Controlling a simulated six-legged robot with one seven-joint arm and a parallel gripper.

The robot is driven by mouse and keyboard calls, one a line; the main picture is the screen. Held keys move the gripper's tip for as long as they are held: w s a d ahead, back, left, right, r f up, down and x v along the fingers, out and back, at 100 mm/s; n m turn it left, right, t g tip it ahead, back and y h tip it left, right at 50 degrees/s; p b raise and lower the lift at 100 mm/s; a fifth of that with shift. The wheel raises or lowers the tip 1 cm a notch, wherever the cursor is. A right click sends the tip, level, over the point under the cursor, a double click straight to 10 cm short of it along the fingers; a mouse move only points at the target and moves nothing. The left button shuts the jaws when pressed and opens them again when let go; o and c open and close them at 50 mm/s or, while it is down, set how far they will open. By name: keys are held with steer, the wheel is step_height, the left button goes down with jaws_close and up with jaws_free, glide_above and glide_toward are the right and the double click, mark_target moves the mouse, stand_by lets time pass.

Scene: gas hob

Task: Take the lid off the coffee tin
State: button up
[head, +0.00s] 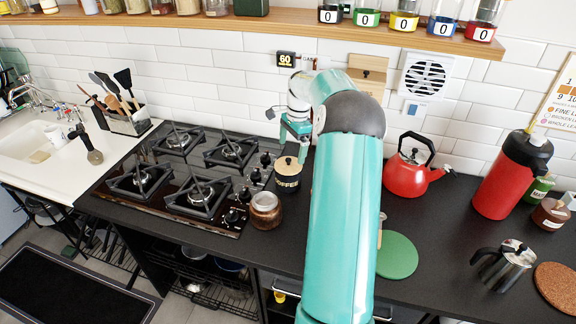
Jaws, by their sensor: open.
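The coffee tin (288,184) is a small dark canister with pale lettering, standing upright on the black counter at the right edge of the hob. Its light wooden lid (287,165), with a small dark knob on top, sits on the tin. My gripper (293,147) is open and points down just above and slightly behind the lid. Its fingers appear apart from the lid, though the exact gap is hard to judge. My teal arm covers the counter to the right of the tin.
The gas hob (190,180) with black grates lies to the left. A red kettle (408,174) and green mat (397,256) are right of my arm. A shelf (290,25) runs above.

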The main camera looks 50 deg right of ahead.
mark_target(289, 159)
steer(key=shift+w+f, duration=0.15)
steer(key=shift+f, duration=0.25)
steer(key=shift+w+a+f, duration=0.1)
steer(key=shift+a+f, duration=0.05)
steer(key=shift+f, duration=0.65)
steer(key=shift+w+a+f, duration=0.1)
steer(key=shift+a+f, duration=0.1)
steer(key=shift+f, duration=0.6)
steer(key=shift+a+f, duration=0.15)
steer(key=shift+f, duration=0.65)
steer(key=c, duration=0.9)
